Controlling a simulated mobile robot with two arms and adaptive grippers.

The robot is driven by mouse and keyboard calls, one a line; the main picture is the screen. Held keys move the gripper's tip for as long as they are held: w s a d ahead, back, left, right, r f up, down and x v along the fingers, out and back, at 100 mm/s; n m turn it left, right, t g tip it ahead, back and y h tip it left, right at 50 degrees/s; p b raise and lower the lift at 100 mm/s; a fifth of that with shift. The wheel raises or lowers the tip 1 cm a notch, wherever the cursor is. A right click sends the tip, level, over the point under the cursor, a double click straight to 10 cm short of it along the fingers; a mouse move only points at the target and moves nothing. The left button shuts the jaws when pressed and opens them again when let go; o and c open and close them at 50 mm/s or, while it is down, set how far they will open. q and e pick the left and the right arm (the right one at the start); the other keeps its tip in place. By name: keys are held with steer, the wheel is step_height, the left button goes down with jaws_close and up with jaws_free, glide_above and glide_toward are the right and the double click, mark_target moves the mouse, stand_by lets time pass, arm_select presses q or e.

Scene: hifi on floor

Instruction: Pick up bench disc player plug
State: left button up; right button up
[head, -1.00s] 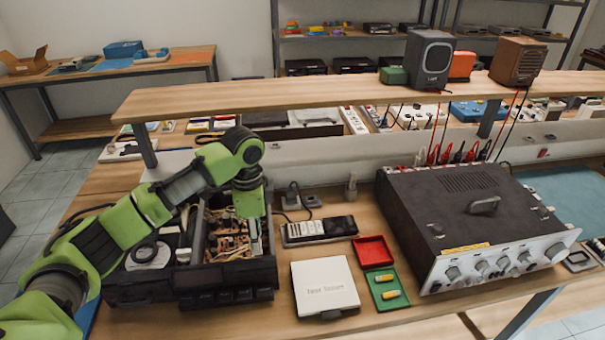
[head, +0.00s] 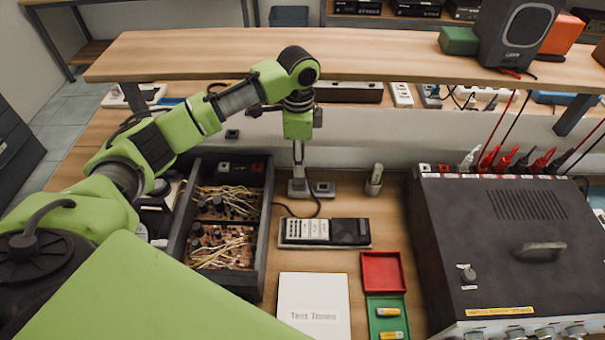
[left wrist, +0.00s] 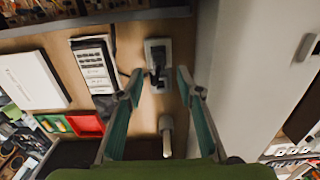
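A dark plug (left wrist: 157,66) sits at a pale grey socket plate (left wrist: 158,45) on the bench in the left wrist view. In the head view the plug (head: 298,184) stands at the back of the bench, beside a second grey socket piece (head: 322,189). A black cable runs from there toward the open black case with circuit boards (head: 268,215). My left gripper (head: 298,160) points down above the plug. In the left wrist view its fingers (left wrist: 160,80) are open and apart, with the plug showing between and beyond the tips. I see no contact. My right gripper is out of view.
A raised wooden shelf (head: 200,55) runs behind and above. A handheld meter (head: 325,231), white box (head: 314,305), red tray (head: 382,272) and green tray (head: 386,315) lie in front. A large black amplifier-like unit (head: 500,240) stands right. A small grey cylinder (head: 374,180) stands nearby.

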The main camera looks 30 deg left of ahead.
mark_target(299, 181)
arm_select(q)
steer(key=shift+s+f+p, duration=0.2)
steer(key=shift+f+p, duration=0.1)
steer(key=shift+f, duration=0.55)
step_height(299, 181, down, 4)
steer(key=shift+f+p, duration=0.2)
steer(key=shift+p, duration=0.4)
steer(key=shift+f, duration=0.1)
jaws_close()
